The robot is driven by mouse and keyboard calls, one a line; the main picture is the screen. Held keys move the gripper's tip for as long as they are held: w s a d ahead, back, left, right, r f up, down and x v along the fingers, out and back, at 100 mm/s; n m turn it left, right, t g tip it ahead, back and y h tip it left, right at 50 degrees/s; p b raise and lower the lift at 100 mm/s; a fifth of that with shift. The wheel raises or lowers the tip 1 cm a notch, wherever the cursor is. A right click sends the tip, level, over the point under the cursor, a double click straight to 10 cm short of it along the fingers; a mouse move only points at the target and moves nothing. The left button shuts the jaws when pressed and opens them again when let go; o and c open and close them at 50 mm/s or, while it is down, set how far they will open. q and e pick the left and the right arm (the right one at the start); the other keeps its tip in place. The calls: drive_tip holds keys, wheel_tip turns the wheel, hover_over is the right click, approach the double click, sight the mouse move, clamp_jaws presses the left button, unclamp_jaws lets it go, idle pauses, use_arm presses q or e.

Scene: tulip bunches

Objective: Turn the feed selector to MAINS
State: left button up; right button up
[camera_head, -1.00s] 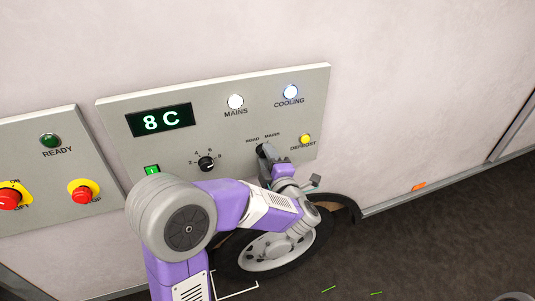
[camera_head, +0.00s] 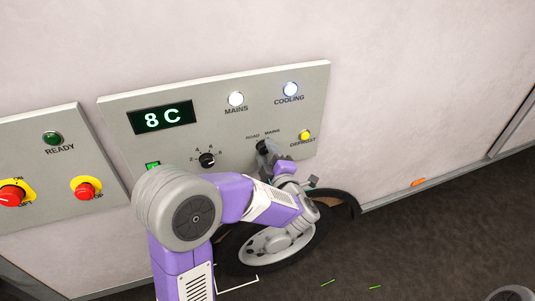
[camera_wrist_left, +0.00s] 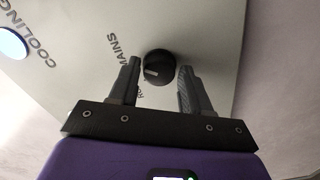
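The feed selector (camera_wrist_left: 158,67) is a round black knob on the grey panel, with a pale pointer mark on its left side in the left wrist view. The words ROAD and MAINS stand beside it; I cannot tell surely which the mark points at. My left gripper (camera_wrist_left: 160,72) is open, one finger on each side of the knob, with small gaps showing. My right gripper is not in view.
The panel (camera_head: 222,118) also bears an 8 C display (camera_head: 163,117), a MAINS lamp (camera_head: 236,99), a COOLING lamp (camera_head: 291,89), a yellow DEFROST button (camera_head: 305,135) and a numbered dial (camera_head: 207,160). Red buttons sit on the left panel. A wheel (camera_head: 270,246) is below.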

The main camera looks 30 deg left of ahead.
use_arm(q)
drive_tip(key=shift+o, duration=1.1)
drive_tip(key=v, duration=0.7)
drive_tip(key=shift+s+d, duration=0.2)
